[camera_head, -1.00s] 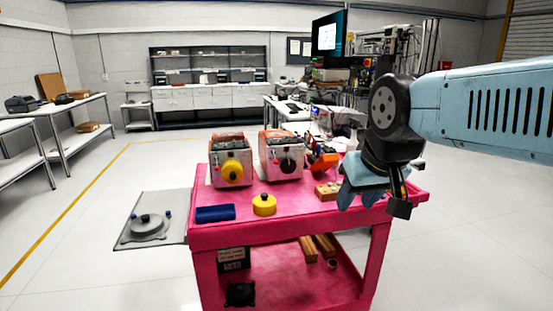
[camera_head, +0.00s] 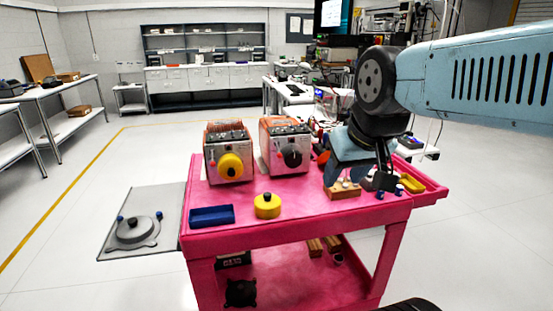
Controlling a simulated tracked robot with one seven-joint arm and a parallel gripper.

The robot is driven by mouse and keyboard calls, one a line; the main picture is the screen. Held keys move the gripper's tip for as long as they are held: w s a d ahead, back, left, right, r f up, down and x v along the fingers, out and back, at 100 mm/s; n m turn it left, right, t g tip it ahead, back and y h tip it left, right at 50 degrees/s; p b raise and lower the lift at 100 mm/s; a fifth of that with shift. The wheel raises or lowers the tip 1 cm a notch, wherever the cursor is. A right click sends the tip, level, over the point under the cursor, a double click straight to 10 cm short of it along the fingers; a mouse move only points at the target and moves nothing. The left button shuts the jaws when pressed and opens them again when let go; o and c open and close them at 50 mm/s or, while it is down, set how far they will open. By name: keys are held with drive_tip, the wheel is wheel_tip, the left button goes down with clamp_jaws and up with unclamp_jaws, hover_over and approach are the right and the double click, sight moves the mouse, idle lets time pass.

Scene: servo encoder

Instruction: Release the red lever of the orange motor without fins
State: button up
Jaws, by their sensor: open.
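Two orange-topped motors with grey front faces stand side by side on the pink cart (camera_head: 235,236). The left motor (camera_head: 215,170) has a yellow round knob (camera_head: 230,166) and a small red lever (camera_head: 212,163) at its left. The right motor (camera_head: 302,157) has a black round knob (camera_head: 292,159) and a small red lever (camera_head: 279,155) beside it.
A wooden block (camera_head: 342,191) is close to my gripper. A yellow tray (camera_head: 411,184) is at the right edge. A grey plate with a round part (camera_head: 130,231) is left of the cart.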

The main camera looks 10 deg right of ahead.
drive_tip(key=w+d+f+n+t, duration=0.1)
drive_tip(key=w+f, duration=0.1)
drive_tip(key=w, duration=0.5)
drive_tip(key=w+d+f+n+t+h, duration=0.1)
drive_tip(key=w+f+t, duration=0.1)
drive_tip(key=w, duration=0.5)
drive_tip(key=w+d+f+n+t, duration=0.1)
drive_tip(key=w+f, duration=0.2)
drive_tip(key=w, duration=0.4)
drive_tip(key=w+f+n+t+y, duration=0.1)
drive_tip(key=w+f+t+y, duration=0.3)
drive_tip(key=w+f+t, duration=0.6)
drive_tip(key=w+a+f+g, duration=0.2)
drive_tip(key=w, duration=1.3)
drive_tip(key=shift+w+a, duration=0.15)
drive_tip(key=shift+a, duration=0.2)
drive_tip(key=shift+f, duration=0.1)
drive_tip(key=shift+c, duration=0.3)
clamp_jaws()
